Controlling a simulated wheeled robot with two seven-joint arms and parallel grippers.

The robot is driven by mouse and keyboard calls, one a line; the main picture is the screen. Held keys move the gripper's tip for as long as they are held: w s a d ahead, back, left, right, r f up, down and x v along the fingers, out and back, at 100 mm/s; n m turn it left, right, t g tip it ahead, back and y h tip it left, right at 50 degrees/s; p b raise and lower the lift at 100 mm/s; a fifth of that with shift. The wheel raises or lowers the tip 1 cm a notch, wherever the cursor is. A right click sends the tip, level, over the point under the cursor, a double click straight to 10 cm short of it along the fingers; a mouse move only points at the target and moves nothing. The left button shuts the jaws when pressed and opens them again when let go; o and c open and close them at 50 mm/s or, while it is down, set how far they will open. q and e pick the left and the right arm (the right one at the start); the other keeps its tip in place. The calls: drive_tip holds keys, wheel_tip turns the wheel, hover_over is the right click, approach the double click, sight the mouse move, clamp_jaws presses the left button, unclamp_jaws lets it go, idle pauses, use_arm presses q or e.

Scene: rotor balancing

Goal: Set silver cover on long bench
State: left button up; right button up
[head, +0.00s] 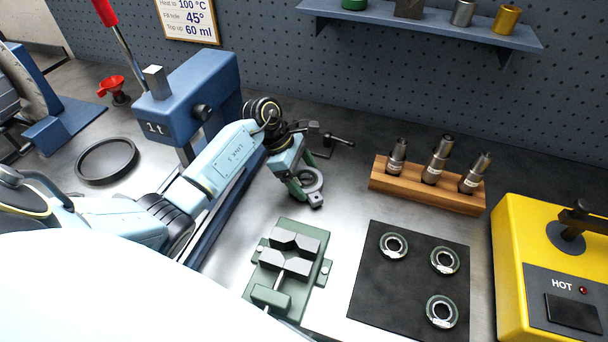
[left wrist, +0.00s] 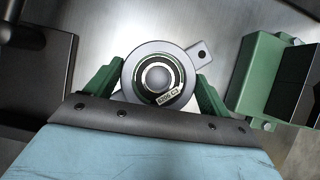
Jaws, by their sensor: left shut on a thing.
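The silver cover (head: 312,177) is a round grey piece with a flat tab that has a hole. My left gripper (head: 303,186) is shut on it, above the metal long bench (head: 235,235), behind the green vise. In the left wrist view the silver cover (left wrist: 194,57) sits between the two green fingers of my left gripper (left wrist: 157,88). A dark-centred ring with a small printed label shows in its middle. I cannot tell whether its underside touches the bench. My right gripper is not in view.
A green vise (head: 270,297) stands in front. A black mat (head: 400,292) with three ring bearings lies right of it. A wooden block (head: 425,188) holds three dark cylinders. A yellow heater (head: 520,240) is at right, a blue press (head: 200,95) behind my left arm.

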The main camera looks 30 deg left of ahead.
use_arm(q)
drive_tip(key=shift+w+f+b, duration=0.1)
drive_tip(key=shift+f+b, duration=0.3)
drive_tip(key=shift+b, duration=0.05)
drive_tip(key=o, duration=1.1)
drive_tip(key=shift+o, duration=0.7)
drive_tip(key=shift+f, duration=0.1)
